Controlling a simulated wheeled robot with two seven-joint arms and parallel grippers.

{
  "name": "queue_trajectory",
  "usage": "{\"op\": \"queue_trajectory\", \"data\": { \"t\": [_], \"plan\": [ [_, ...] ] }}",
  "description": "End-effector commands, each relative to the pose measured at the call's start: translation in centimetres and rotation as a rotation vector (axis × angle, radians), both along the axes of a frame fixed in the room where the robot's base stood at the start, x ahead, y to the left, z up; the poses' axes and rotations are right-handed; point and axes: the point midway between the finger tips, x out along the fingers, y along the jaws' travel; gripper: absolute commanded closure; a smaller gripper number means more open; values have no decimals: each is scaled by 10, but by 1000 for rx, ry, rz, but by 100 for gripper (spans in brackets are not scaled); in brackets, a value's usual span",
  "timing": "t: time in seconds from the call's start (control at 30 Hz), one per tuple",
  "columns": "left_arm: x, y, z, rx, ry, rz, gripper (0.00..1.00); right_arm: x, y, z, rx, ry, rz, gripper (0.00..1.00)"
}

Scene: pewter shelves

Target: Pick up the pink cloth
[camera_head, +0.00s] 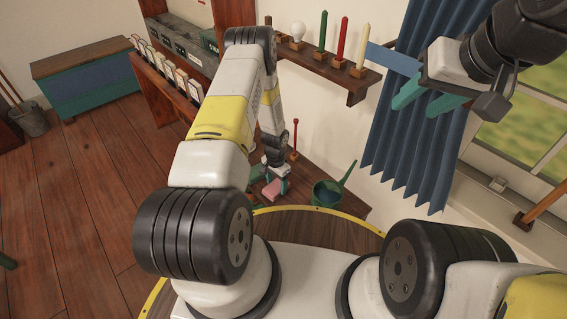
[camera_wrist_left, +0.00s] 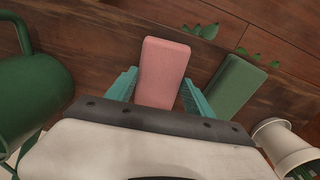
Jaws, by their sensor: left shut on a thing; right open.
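The pink cloth (camera_wrist_left: 164,70) looks like a flat, folded pad with rounded corners. In the left wrist view it lies between the two teal fingers of my left gripper (camera_wrist_left: 159,76), which is shut on it. In the head view the cloth (camera_head: 271,191) shows small and pink at my left gripper (camera_head: 274,183), low by a wooden surface. I cannot tell whether the cloth still touches the wood. My right gripper (camera_head: 431,97) is open and empty, high at the right in front of the blue curtain.
A green pad (camera_wrist_left: 235,86) lies just right of the cloth, close to the right finger. A green watering can (camera_wrist_left: 28,85) stands left, also in the head view (camera_head: 327,193). A white pot (camera_wrist_left: 283,143) is at lower right. Leaves lie behind.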

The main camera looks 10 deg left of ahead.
Motion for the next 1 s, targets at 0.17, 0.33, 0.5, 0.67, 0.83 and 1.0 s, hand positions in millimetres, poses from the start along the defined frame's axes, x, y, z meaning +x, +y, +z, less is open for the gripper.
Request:
{"op": "queue_trajectory", "data": {
  "t": [0.17, 0.33, 0.5, 0.67, 0.83, 1.0],
  "plan": [
    [1, 0, 5, 0, -1, 0, 78, 0, 0, 0, 0, 0, 0, 52],
    [2, 0, 32, 0, -4, 0, 78, 0, 0, 0, 0, 0, 0, 52],
    [1, 0, 67, -1, -3, 0, 78, 0, 0, 0, 0, 0, 0, 52],
    [1, 0, 91, 0, -2, 0, 78, 0, 0, 0, 0, 0, 0, 52],
    [0, 0, 100, 0, 0, 0, 78, 0, 0, 0, 0, 0, 0, 52],
    [0, 0, 100, 0, 0, 0, 78, 0, 0, 0, 0, 0, 0, 52]
  ]
}}
